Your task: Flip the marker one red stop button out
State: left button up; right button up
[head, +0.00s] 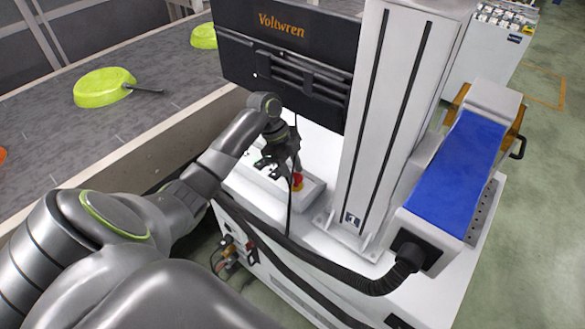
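A red stop button (298,181) with a bit of yellow shows on a light grey control box (313,192), which sits on the white machine base. My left gripper (287,172) points down over the box, right at the button, and hides part of it. I cannot tell whether its fingers touch the button or are open or shut. Other parts of the box top are partly hidden by my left wrist. No marker label can be read on the box. My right gripper is not in view.
A white column (385,120) stands just right of the box, with a dark "Voltwren" panel (290,50) behind. A black corrugated hose (335,272) runs in front. A grey conveyor (50,125) with green pans (100,88) lies left. A blue-topped unit (460,165) stands right.

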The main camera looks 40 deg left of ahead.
pick_arm(q)
jog(key=o, duration=0.4)
jog(key=shift+r, duration=0.2)
jog(key=shift+o, duration=0.2)
jog(key=b+v, duration=0.1)
jog(key=v, duration=0.6)
jog(key=shift+r, duration=0.3)
jog(key=shift+a+f, duration=0.1)
